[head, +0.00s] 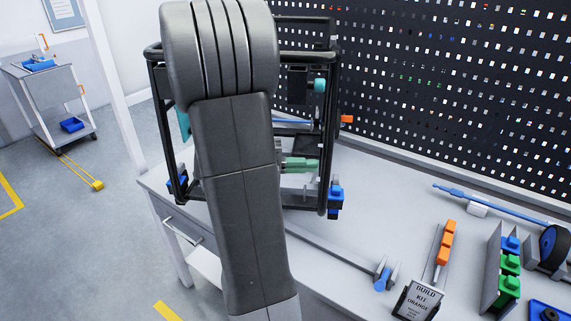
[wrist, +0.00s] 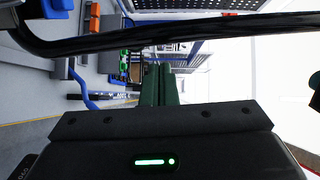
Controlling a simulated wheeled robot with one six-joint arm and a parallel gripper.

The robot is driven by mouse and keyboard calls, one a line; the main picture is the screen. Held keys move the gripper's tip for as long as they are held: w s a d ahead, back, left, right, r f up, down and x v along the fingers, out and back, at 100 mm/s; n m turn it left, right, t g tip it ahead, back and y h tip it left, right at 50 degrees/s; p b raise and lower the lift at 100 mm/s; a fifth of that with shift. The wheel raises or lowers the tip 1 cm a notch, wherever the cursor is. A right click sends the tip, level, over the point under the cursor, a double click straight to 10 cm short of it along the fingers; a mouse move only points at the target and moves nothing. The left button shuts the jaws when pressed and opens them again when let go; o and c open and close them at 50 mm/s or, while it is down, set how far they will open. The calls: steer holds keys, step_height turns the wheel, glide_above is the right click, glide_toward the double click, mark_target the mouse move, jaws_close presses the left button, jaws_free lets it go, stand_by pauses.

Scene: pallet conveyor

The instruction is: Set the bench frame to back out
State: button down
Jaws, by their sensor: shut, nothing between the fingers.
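The bench frame (head: 327,130) is a black tubular cage standing upright on the left part of the grey workbench. My arm covers much of its middle in the head view. Teal, orange and blue parts are attached to it. My gripper (head: 312,165) reaches in among the frame's tubes, with its green fingers pointing right. In the wrist view, my gripper (wrist: 158,70) is shut and empty. A black tube of the frame (wrist: 200,31) crosses close in front of the wrist camera, above the fingers. I cannot tell whether the fingers touch the frame.
The workbench (head: 360,190) backs onto a black perforated panel (head: 430,70). To the right are a sign reading "BUILD KIT ORANGE" (head: 419,300), orange blocks (head: 446,242), green blocks (head: 509,275) and a blue rod (head: 490,203). A grey cart (head: 50,95) stands far left on open floor.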

steer(key=shift+w+d+f, duration=0.1)
steer(key=shift+w+d, duration=0.55)
steer(key=shift+w, duration=0.15)
steer(key=shift+d, duration=0.15)
